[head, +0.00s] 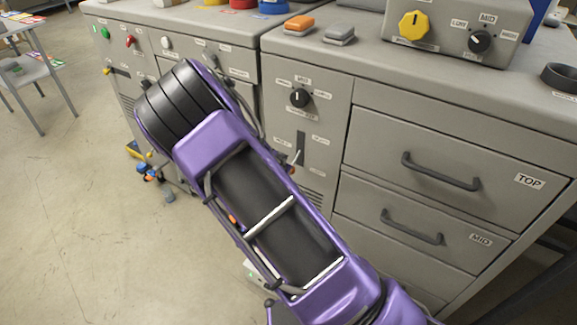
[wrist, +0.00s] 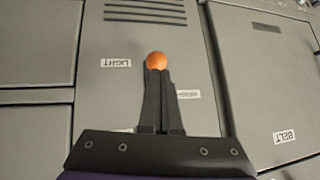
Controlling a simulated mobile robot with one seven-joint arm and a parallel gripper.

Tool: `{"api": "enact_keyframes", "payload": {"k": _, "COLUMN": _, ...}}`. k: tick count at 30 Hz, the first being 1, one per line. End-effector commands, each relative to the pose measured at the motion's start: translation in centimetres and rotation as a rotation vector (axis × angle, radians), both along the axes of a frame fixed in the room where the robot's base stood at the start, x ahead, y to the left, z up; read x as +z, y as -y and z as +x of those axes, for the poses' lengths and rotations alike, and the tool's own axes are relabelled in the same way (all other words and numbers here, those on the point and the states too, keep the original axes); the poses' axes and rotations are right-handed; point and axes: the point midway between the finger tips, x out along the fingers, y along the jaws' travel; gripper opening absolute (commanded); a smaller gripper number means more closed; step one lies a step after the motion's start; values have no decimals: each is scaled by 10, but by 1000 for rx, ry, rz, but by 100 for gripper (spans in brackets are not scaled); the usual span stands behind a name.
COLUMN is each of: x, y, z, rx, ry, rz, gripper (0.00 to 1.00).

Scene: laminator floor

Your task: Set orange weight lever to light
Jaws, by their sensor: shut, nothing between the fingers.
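The orange ball knob of the weight lever (wrist: 155,61) shows in the wrist view, just beyond my fingertips. My gripper (wrist: 158,73) is shut with nothing between its fingers; its tips are at the near edge of the knob, and I cannot tell whether they touch. The LIGHT label (wrist: 116,62) is left of the knob, about level with it, and reads upside down. A second label (wrist: 187,94) right of my fingers is partly covered and unreadable. My fingers hide the lever's slot there. In the head view the upper part of a dark slot (head: 301,143) shows; my arm hides my gripper.
A black selector knob (head: 299,98) is above the slot. Drawers with dark handles (head: 440,172) are to the right. The grey worktop carries an orange block (head: 298,24) and a control box with a yellow knob (head: 414,25). Open floor (head: 75,220) lies to the left.

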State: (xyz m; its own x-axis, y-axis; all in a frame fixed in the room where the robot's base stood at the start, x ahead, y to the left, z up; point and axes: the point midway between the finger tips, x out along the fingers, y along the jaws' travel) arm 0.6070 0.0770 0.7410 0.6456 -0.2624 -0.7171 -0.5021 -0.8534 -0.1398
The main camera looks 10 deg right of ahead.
Motion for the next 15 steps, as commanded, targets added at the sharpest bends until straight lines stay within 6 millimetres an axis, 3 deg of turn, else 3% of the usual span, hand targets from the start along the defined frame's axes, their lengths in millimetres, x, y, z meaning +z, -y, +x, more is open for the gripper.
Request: {"api": "enact_keyframes", "payload": {"k": 15, "x": 17, "y": 1, "z": 0, "rx": 0, "ry": -1, "rz": -1, "gripper": 0}}
